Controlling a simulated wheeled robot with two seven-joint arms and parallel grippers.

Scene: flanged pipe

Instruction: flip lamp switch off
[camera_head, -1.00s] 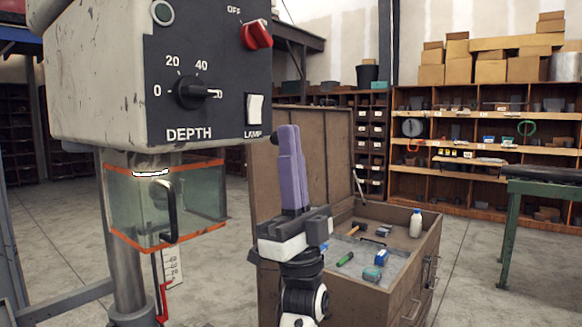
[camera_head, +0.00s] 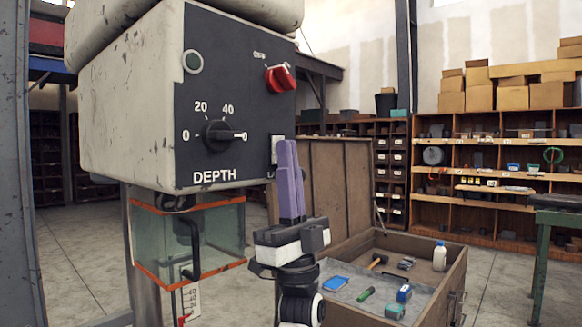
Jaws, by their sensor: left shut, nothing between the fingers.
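The lamp switch (camera_head: 275,148) is a white rocker at the lower right of the dark control panel (camera_head: 222,80) on the machine head. Its right part and most of the LAMP label are hidden behind my left gripper. My left gripper (camera_head: 289,142) points up with its purple fingers shut together and nothing between them. Its fingertips are at the height of the switch, overlapping its right edge in the picture. I cannot tell whether they touch it. My right gripper is not in view.
A clear guard (camera_head: 190,240) hangs below. An open wooden chest (camera_head: 455,275) with tools and a white bottle (camera_head: 439,256) stands behind my gripper.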

